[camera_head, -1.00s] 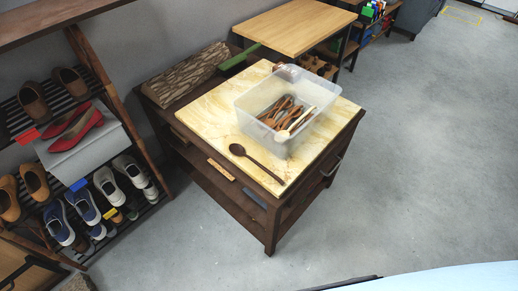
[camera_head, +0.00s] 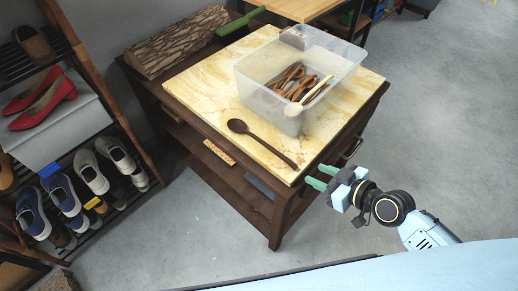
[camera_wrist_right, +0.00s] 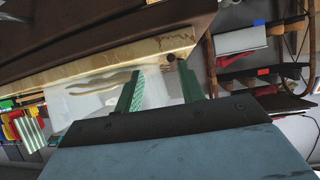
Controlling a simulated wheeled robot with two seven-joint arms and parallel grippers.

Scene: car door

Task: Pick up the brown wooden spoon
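The dark brown wooden spoon (camera_head: 262,142) lies on the yellow marble top of the cabinet, in front of the clear bin. Its bowl is at the left and its handle runs to the front edge near the right corner. My right gripper (camera_head: 318,177) is just off that corner, right of the handle end, open and empty. In the right wrist view its two green fingers (camera_wrist_right: 162,68) are apart. A small dark round end (camera_wrist_right: 171,58) shows between them at the slab's edge, apparently the handle's tip. My left gripper is not in view.
A clear plastic bin (camera_head: 262,98) holding several wooden utensils stands behind the spoon. A carved wooden block (camera_head: 178,42) and a green-handled item (camera_head: 240,22) lie at the back. A shoe rack (camera_head: 70,120) stands at left. Floor right of the cabinet is clear.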

